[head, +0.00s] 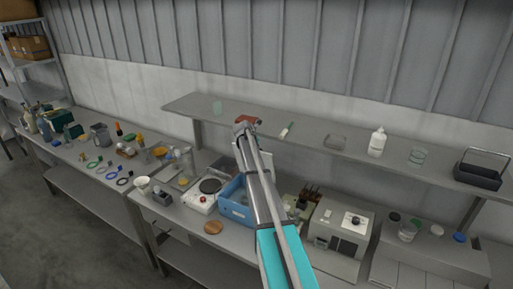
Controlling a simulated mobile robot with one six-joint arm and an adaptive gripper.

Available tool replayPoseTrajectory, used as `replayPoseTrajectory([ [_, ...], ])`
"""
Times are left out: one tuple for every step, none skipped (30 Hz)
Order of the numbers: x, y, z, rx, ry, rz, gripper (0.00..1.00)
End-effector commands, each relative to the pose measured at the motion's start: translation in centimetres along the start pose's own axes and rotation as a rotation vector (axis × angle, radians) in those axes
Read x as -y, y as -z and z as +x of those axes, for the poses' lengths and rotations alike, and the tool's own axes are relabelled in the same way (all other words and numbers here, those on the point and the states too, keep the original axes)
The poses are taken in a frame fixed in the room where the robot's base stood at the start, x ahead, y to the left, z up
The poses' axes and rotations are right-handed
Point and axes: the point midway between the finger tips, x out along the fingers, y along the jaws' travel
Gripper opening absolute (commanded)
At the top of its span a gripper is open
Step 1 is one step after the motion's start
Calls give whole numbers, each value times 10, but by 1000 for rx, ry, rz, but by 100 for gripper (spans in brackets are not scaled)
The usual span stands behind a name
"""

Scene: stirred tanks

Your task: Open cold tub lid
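A blue tub (230,189) stands on the bench near the middle of the head view. My arm crosses in front of it and hides its right part. I cannot tell for certain that it is the cold tub, and no lid can be made out clearly. My gripper (245,122) is small and far off at the end of the arm, at the height of the shelf and beyond the tub. A reddish-brown patch shows at its tip. Whether the fingers are open or shut is too small to tell.
A long shelf (300,140) runs above the bench, with a white bottle (377,142) and a dark basket (479,175). A hot plate (203,198) stands left of the tub, and a round wooden disc (213,227) lies in front. A grey machine (339,238) stands at right.

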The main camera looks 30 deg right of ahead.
Motion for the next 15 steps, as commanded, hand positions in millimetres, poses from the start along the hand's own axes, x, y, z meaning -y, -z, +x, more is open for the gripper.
replayPoseTrajectory([
  [0,-2,-4,0,0,0,0],
  [0,-2,-6,0,0,0,0],
  [0,-3,-8,0,0,0,0],
  [0,-4,-10,0,0,0,0],
  [0,-4,-13,0,0,-1,0],
  [0,-5,-16,0,0,-1,0],
  [-1,-6,-18,0,0,-1,0],
  [-1,-6,-21,0,0,-1,0],
  [-1,-8,-24,0,0,-1,0],
  [-1,-8,-27,0,0,-1,0],
  [-1,-9,-30,0,0,-1,0],
  [-2,-10,-34,0,0,-2,0],
  [-2,-11,-37,0,0,-2,0],
  [-2,-11,-40,0,0,-2,0],
  [-2,-12,-43,0,-1,-2,0],
])
